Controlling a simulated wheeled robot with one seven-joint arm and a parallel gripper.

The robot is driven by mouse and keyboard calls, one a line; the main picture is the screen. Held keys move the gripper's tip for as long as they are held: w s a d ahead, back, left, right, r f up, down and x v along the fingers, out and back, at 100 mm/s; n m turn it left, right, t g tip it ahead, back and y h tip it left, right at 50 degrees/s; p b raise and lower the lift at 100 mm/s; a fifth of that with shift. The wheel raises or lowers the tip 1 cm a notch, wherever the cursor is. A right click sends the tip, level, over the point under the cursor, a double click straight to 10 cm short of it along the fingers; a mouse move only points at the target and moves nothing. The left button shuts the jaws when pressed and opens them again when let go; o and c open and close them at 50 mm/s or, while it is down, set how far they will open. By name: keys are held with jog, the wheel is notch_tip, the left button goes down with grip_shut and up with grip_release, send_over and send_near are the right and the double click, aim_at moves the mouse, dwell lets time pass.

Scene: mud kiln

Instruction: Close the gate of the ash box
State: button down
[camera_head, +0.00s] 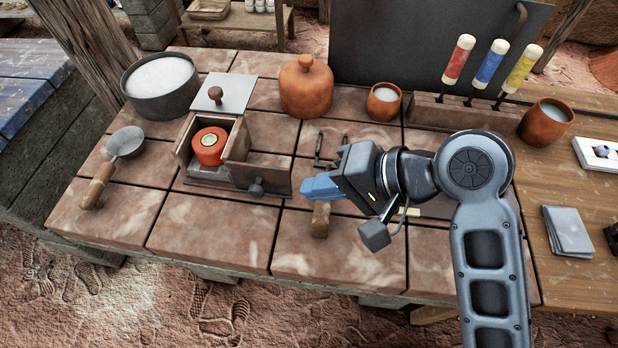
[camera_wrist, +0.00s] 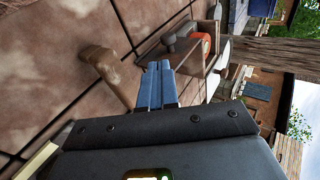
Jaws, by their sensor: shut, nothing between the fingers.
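The ash box (camera_head: 181,158) is a small brown box on the brick counter, with a round orange-red object (camera_head: 209,147) inside. Its front left is open. The gate (camera_head: 240,176), a brown panel with a dark round knob (camera_head: 257,187), sits right of the opening along a low frame reaching right. In the wrist view the knob (camera_wrist: 168,41) lies beyond my fingertips, with the orange-red object (camera_wrist: 204,38) behind. My gripper (camera_head: 306,188) is shut and empty, blue fingers pointing left, right of the gate and apart from it. The fingers also show in the wrist view (camera_wrist: 157,84).
A wooden-handled tool (camera_head: 320,219) lies just under my gripper. A grey plate with a knob (camera_head: 233,92) is behind the box. A lidded clay pot (camera_head: 306,92) and a clay cup (camera_head: 384,107) stand behind; a ladle (camera_head: 126,142) lies left. The front bricks are mostly clear.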

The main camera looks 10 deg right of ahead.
aim_at(259, 187)
jog(key=x, duration=0.8)
jog(key=shift+w+a+f, duration=0.1)
jog(key=shift+w+f, duration=0.05)
jog(key=shift+f, duration=0.05)
jog(key=shift+a, duration=0.1)
jog(key=w+a+p, duration=0.1)
jog(key=a, duration=0.2)
jog(key=w+a+p, duration=0.1)
jog(key=a, duration=0.2)
jog(key=w+a+p, duration=0.1)
jog(key=a, duration=0.3)
jog(key=shift+w+r, duration=0.15)
jog(key=shift+w, duration=0.2)
jog(key=shift+w+a, duration=0.1)
jog(key=shift+a, duration=0.3)
jog(key=shift+p, duration=0.35)
